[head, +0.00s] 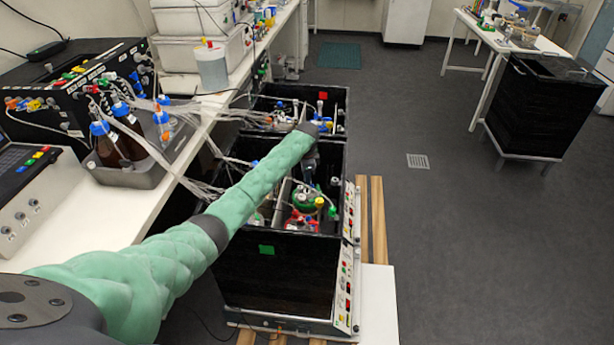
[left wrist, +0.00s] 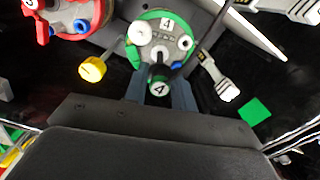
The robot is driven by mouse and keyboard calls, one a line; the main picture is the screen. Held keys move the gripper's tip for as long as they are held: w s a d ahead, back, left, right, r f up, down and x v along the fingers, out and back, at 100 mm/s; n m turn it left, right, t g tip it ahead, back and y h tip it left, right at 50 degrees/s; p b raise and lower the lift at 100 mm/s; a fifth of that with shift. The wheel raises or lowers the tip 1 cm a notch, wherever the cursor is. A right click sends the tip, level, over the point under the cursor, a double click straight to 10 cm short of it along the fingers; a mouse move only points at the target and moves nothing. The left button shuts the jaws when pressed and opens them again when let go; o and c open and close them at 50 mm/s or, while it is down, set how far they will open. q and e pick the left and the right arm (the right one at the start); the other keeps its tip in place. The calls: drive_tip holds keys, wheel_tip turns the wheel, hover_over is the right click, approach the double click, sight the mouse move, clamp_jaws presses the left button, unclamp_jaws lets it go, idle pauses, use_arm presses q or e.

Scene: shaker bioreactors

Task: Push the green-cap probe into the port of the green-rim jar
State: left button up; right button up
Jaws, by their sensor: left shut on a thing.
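The green-rim jar (left wrist: 176,21) lies at the top middle of the left wrist view, its lid marked 4 and fitted with several ports and caps. In the head view its green rim (head: 303,201) shows inside the near black box. My left gripper (left wrist: 160,92) is shut on the green-cap probe (left wrist: 158,88), whose cap is also marked 4. The probe cap overlaps the jar's lower rim in the left wrist view. Its tip is hidden behind the cap, so I cannot tell whether it is in a port. In the head view my left gripper (head: 308,166) hangs over the near box.
A red-rim jar (left wrist: 72,14) stands beside the green-rim jar, with a yellow cap (left wrist: 92,69) near it. A grey-white connector (left wrist: 222,80) lies to the right. The near box's black walls (head: 275,275) enclose the jars. Thin tubes (head: 185,180) run from the left bench.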

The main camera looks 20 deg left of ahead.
sight(307, 187)
use_arm(q)
drive_tip(key=shift+f, duration=0.25)
drive_tip(key=shift+f, duration=0.15)
drive_tip(key=shift+f, duration=0.1)
idle(0.8)
drive_tip(key=shift+f, duration=0.6)
idle(0.4)
drive_tip(key=shift+f, duration=0.1)
idle(0.4)
drive_tip(key=shift+f, duration=0.2)
drive_tip(key=shift+f+b, duration=0.65)
drive_tip(key=shift+f, duration=0.7)
idle(2.0)
